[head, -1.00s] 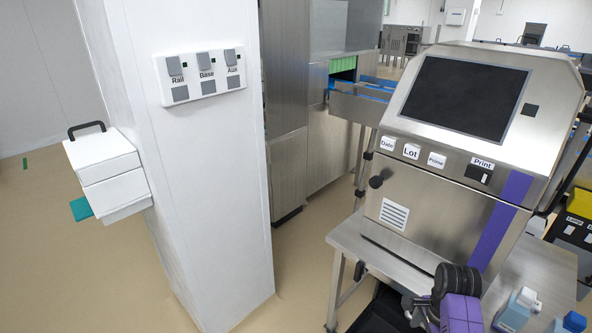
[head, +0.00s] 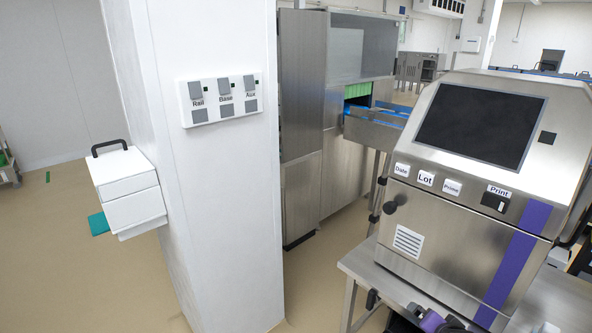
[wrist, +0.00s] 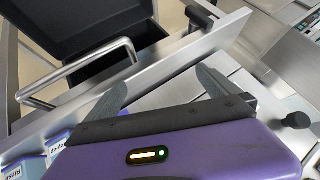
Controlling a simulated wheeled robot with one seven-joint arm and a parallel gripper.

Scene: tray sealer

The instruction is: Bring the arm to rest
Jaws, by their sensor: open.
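My gripper (wrist: 160,90) shows in the wrist view with its two grey fingers spread apart and nothing between them. Its purple body fills the bottom of that view. Beyond the fingers are a steel edge (wrist: 205,55) and a bent metal handle (wrist: 85,70); I cannot tell whether the fingers touch anything. In the head view only a small purple and dark part of my arm shows at the bottom edge, and the fingers are out of sight there.
A steel printer (head: 455,230) with a dark screen stands on a steel table (head: 365,272) at the right. A white pillar (head: 225,220) carries a switch panel (head: 222,101). A white box (head: 128,190) juts from its left side. Open floor (head: 80,265) lies at the left.

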